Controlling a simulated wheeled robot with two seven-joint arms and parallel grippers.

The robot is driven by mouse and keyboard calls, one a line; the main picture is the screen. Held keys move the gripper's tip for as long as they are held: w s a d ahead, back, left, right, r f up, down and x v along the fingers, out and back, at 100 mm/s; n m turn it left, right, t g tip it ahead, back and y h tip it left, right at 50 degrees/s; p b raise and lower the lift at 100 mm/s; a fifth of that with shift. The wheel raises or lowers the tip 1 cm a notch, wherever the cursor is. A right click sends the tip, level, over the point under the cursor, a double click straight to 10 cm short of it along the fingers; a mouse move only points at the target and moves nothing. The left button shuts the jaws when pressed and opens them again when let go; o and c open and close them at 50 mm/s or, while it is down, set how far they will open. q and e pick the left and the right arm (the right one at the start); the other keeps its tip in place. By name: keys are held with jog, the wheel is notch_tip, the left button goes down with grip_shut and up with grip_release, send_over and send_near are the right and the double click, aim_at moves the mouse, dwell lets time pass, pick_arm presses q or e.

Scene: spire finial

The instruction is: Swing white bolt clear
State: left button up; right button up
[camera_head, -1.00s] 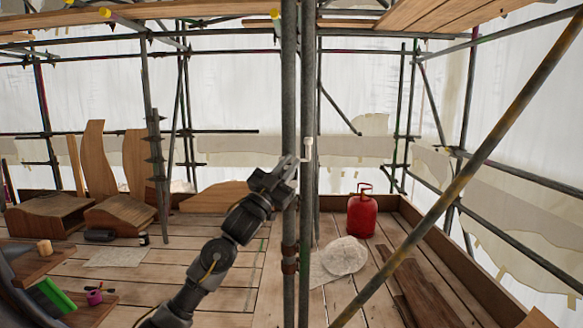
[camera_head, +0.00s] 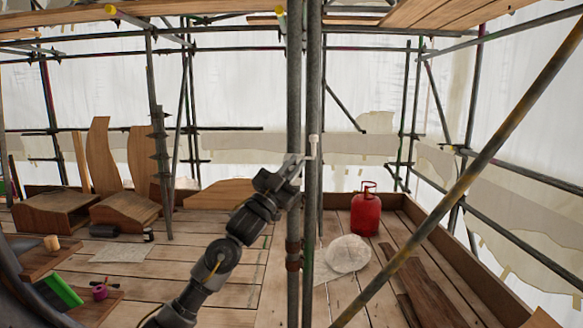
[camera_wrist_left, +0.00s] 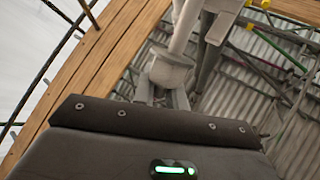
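The white bolt (camera_head: 314,146) is a small pale upright piece with a wider head, seen against the right one of two close upright poles. My left gripper (camera_head: 297,164) is at the poles, just left of and below the bolt, with a thin pale part between them. In the left wrist view, pale grey fingers (camera_wrist_left: 162,94) reach up to a light grey block (camera_wrist_left: 169,68) on a pale upright shaft. I cannot tell whether the fingers are closed on it or only beside it. My right gripper is not in view.
Two grey scaffold poles (camera_head: 293,110) stand right at the gripper. A rusty diagonal pole (camera_head: 450,190) crosses at the right. A red gas bottle (camera_head: 366,213) and a whitish sack (camera_head: 347,254) are on the plank deck. Wooden boxes (camera_head: 55,213) stand at the left.

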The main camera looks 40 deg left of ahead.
pick_arm(q)
jog(key=o, duration=0.4)
jog(key=shift+w+d+f, duration=0.15)
jog(key=shift+w+d, duration=0.05)
jog(key=shift+d, duration=0.25)
jog(key=shift+s+a, duration=0.1)
jog(key=shift+a, duration=0.1)
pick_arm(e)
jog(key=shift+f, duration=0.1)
